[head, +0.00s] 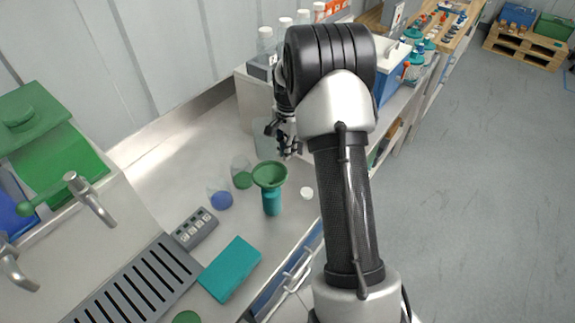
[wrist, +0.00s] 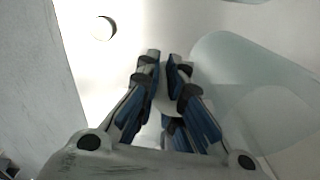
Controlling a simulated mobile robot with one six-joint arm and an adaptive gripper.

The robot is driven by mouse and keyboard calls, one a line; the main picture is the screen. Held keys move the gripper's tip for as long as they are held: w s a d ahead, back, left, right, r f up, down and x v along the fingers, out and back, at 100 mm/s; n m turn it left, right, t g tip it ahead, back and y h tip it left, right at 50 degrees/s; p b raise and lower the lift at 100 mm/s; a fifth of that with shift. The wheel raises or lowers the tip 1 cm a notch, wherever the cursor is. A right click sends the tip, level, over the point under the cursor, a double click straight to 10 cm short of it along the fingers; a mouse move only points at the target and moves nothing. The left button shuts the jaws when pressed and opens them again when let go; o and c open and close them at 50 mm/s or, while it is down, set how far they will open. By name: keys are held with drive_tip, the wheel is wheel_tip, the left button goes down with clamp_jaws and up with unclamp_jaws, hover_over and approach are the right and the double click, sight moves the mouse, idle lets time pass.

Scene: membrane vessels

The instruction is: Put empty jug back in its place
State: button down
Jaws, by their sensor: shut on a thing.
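The jug (wrist: 245,85) is a clear, pale cylinder with no visible contents, filling the right of the wrist view. In the head view the jug (head: 263,140) stands near the back of the bench, partly hidden by my gripper (head: 287,142). In the wrist view my gripper (wrist: 166,62) is shut on a pale part at the jug's left side, which looks like its handle. I cannot tell whether the jug's base touches the bench.
A teal bottle with a green funnel (head: 269,176), a blue-filled flask (head: 221,199), a green-filled flask (head: 242,179) and a white cap (head: 307,193) stand in front. A teal box (head: 230,269) lies nearer. A raised white shelf (head: 255,95) with bottles is behind.

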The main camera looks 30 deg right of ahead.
drive_tip(key=shift+f+b, duration=0.65)
drive_tip(key=shift+f, duration=2.3)
drive_tip(key=shift+f, duration=0.2)
drive_tip(key=c, duration=1.7)
unclamp_jaws()
drive_tip(key=shift+r, duration=0.1)
